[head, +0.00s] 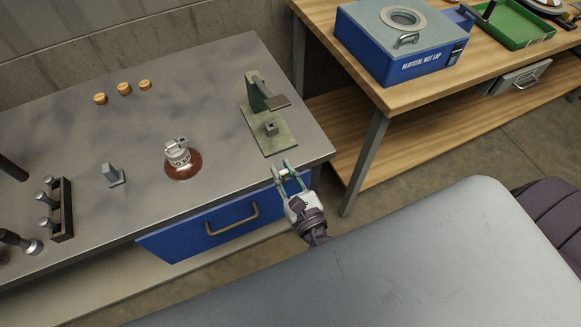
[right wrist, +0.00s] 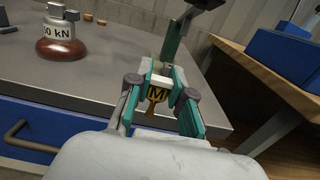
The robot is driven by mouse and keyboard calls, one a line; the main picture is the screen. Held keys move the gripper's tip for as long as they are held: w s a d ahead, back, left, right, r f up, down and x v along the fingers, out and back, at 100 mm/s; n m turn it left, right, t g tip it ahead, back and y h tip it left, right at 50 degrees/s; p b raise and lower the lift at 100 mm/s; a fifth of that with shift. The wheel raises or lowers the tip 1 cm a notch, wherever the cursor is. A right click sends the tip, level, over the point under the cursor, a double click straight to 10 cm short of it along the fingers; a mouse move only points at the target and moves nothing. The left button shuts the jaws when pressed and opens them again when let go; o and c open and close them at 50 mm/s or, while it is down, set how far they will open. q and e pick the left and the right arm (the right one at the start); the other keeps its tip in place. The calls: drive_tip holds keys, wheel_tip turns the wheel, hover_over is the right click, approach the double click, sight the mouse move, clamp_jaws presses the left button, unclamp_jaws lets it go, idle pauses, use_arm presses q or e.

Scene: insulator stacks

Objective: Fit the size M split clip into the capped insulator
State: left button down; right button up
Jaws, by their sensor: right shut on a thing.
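The capped insulator (head: 177,154) stands upright on the grey workbench, a reddish-brown disc under a grey metal cap. It also shows at the upper left of the right wrist view (right wrist: 61,47), with "0 kN" readable on its cap. My right gripper (head: 281,168) is over the bench's front right edge, to the right of the insulator and apart from it. In the right wrist view its fingers are shut on the brass-coloured split clip (right wrist: 157,93), which is marked "M". The clip is too small to make out in the head view. My left gripper is not in view.
A green stand (head: 262,110) with an upright post and arm is just behind my right gripper. A small grey upright block (head: 114,175) and a dark rack (head: 62,208) with metal pins are left of the insulator. Several tan discs (head: 124,88) lie at the back.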

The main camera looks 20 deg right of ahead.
drive_tip(key=shift+a, duration=1.9)
